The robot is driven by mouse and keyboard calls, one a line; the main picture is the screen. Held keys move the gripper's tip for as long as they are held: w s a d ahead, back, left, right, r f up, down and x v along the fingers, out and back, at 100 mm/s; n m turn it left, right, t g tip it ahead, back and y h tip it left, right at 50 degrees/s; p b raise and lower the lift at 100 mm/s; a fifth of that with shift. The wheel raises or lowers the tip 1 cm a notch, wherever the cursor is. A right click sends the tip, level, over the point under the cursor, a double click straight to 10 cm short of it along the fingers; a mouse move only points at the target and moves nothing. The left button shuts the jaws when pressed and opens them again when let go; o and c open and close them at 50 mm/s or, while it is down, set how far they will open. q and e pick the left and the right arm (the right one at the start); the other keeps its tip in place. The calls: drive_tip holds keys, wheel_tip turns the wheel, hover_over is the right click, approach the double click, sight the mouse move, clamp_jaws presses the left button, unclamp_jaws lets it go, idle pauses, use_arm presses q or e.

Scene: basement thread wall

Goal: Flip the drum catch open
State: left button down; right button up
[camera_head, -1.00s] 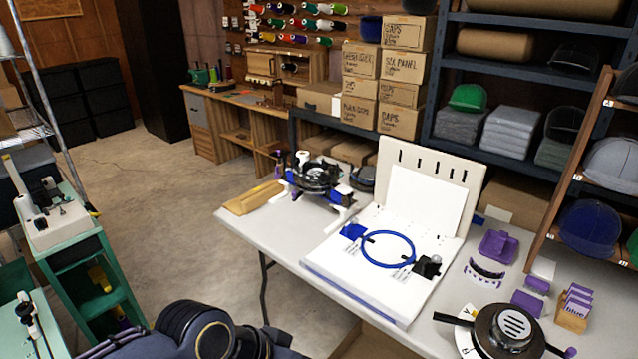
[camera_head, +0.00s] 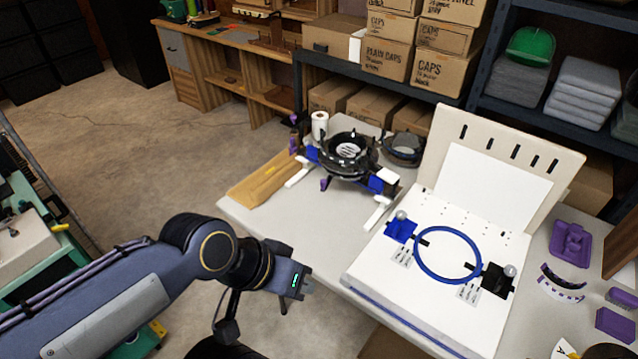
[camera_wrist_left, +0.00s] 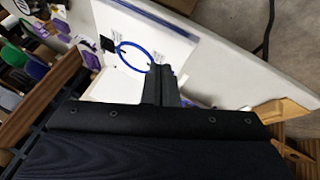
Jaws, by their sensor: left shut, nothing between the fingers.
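A black round drum (camera_head: 347,156) with blue side blocks and white feet stands at the far left of the table. Its catch is too small to tell apart. My left gripper (camera_head: 302,284) is in front of the table's left edge, apart from the drum and on the near side of it. In the left wrist view its two fingers (camera_wrist_left: 164,84) are together with nothing between them. The drum is mostly hidden there behind the gripper. My right gripper is in neither view.
A white board (camera_head: 400,272) with a blue hoop (camera_head: 418,271) lies right of the drum. Purple parts (camera_head: 571,243) lie at the right. Open floor is left of the table.

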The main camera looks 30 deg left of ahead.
use_arm(q)
drive_tip(key=shift+s+d, duration=0.1)
drive_tip(key=shift+d, duration=0.05)
drive_tip(key=w+a+f+m+t+y+b, duration=0.2)
drive_tip(key=w+a+f+m+t+b, duration=0.4)
drive_tip(key=w+f+m+b, duration=0.3)
drive_tip(key=w+a+f+m+t+y+b, duration=0.1)
drive_tip(key=w+a+f+m+t+b, duration=0.5)
drive_tip(key=w+b, duration=1)
wheel_tip(320, 180, down, 4)
drive_tip(key=a+m+b, duration=0.1)
drive_tip(key=a+m, duration=0.1)
drive_tip(key=m, duration=0.2)
drive_tip(key=shift+w+y+b, duration=0.15)
drive_tip(key=shift+y+b, duration=0.2)
drive_tip(key=shift+y, duration=0.05)
drive_tip(key=shift+r, duration=0.1)
drive_tip(key=w+a, duration=0.4)
drive_tip(key=w, duration=0.7)
